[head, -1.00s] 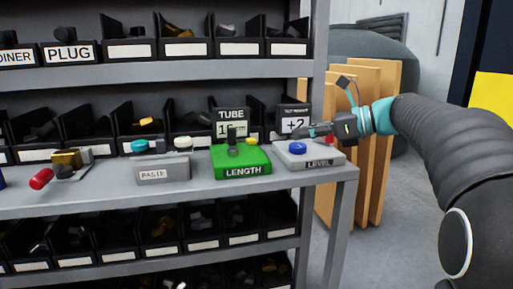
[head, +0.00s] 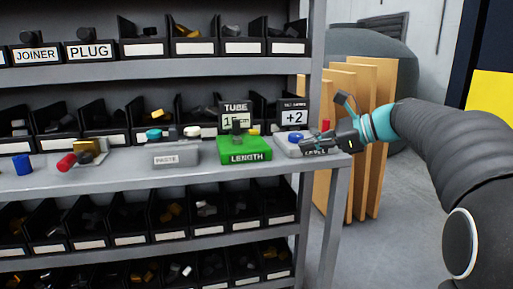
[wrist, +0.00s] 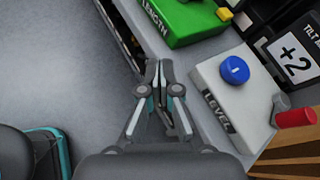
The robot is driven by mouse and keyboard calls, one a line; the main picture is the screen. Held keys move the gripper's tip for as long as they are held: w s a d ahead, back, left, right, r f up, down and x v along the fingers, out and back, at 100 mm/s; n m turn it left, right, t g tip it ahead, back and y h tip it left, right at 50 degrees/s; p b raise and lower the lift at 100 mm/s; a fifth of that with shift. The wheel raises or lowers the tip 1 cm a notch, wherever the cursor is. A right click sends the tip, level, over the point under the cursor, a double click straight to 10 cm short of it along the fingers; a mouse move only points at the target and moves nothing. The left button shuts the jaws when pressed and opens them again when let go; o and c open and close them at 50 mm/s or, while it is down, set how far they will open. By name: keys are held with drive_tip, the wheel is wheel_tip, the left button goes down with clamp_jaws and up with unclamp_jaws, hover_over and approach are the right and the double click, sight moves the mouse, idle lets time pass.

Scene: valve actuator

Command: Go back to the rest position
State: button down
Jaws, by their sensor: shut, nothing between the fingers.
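My gripper (head: 327,143) is in front of the grey LEVEL box at the right end of the shelf in the head view. In the wrist view my gripper (wrist: 160,68) has its fingertips together with nothing between them. It is apart from the LEVEL box (wrist: 212,78), which has a blue button (wrist: 234,69) and a red knob (wrist: 295,118). In the head view my gripper partly hides the LEVEL box; its blue button (head: 296,137) still shows.
The green LENGTH box (head: 236,156) stands left of the LEVEL box. A grey PASTE box (head: 176,157) and a red-ended valve part (head: 66,162) are farther left. Bins fill the shelves. Wooden boards (head: 372,115) stand behind my arm. Floor in front is clear.

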drive_tip(key=s+d+f+n+g+h, duration=0.1)
drive_tip(key=s+d+f+n+h, duration=0.2)
drive_tip(key=f, duration=0.4)
drive_tip(key=s+f+n+h, duration=0.3)
drive_tip(key=s+f+n, duration=0.2)
drive_tip(key=f, duration=0.2)
drive_tip(key=s+f+n+h, duration=0.3)
drive_tip(key=s+n, duration=0.2)
drive_tip(key=s, duration=0.6)
drive_tip(key=s+f+n+h, duration=0.2)
drive_tip(key=s+f+n, duration=0.2)
drive_tip(key=s, duration=0.7)
drive_tip(key=shift+s+f+n+t+h, duration=0.25)
drive_tip(key=shift+n+t+h, duration=0.15)
drive_tip(key=shift+n, duration=0.7)
